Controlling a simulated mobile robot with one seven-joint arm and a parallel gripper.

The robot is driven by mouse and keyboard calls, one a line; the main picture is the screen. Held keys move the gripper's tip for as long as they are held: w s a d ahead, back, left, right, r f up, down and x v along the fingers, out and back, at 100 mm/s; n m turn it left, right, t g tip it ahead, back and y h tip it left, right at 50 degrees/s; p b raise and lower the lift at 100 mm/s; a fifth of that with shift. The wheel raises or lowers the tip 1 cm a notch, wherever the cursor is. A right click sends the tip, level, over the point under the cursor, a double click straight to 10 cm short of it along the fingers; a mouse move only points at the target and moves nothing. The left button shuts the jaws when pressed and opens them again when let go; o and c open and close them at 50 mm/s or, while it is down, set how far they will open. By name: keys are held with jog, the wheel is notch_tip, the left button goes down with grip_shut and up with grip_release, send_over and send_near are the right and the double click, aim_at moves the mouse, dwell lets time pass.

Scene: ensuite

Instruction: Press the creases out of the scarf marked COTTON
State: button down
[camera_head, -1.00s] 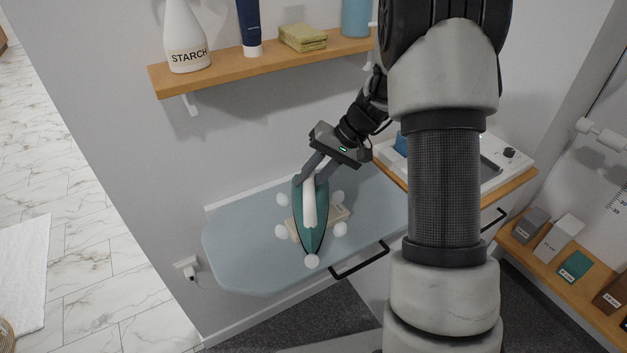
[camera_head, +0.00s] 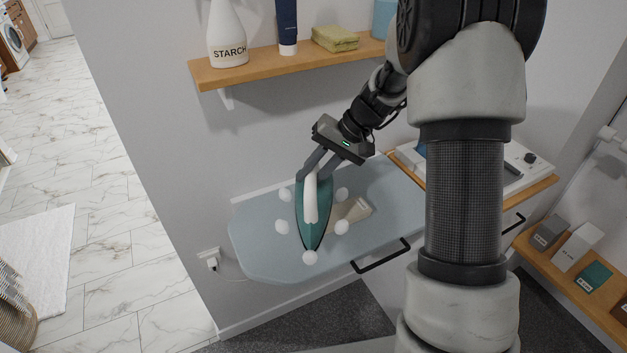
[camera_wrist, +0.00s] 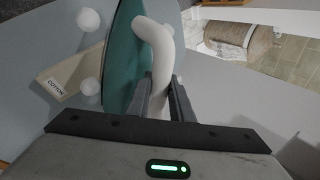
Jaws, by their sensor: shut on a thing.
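The iron is teal with a white handle (camera_head: 311,200) and stands on the pale blue ironing board (camera_head: 265,240), its tip towards the near edge. My gripper (camera_head: 318,168) is shut on the iron's handle; in the wrist view my gripper (camera_wrist: 163,92) has a finger on each side of it. The cream scarf (camera_head: 353,211) lies flat on the board, just right of the iron. In the wrist view the scarf (camera_wrist: 75,75) shows left of the iron, with the label COTTON readable. I cannot tell how much of it lies under the iron.
Several white round puffs (camera_head: 342,227) surround the iron. A wooden shelf (camera_head: 270,68) with a STARCH bottle (camera_head: 227,40) hangs above the board. A black handle (camera_head: 382,257) sticks out at the front edge. A wall socket with a plug (camera_head: 210,257) is at left.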

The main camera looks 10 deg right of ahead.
jog(key=shift+a+r+p, duration=0.1)
jog(key=shift+r+p, duration=1.15)
jog(key=shift+r, duration=1.45)
jog(key=shift+f, duration=0.1)
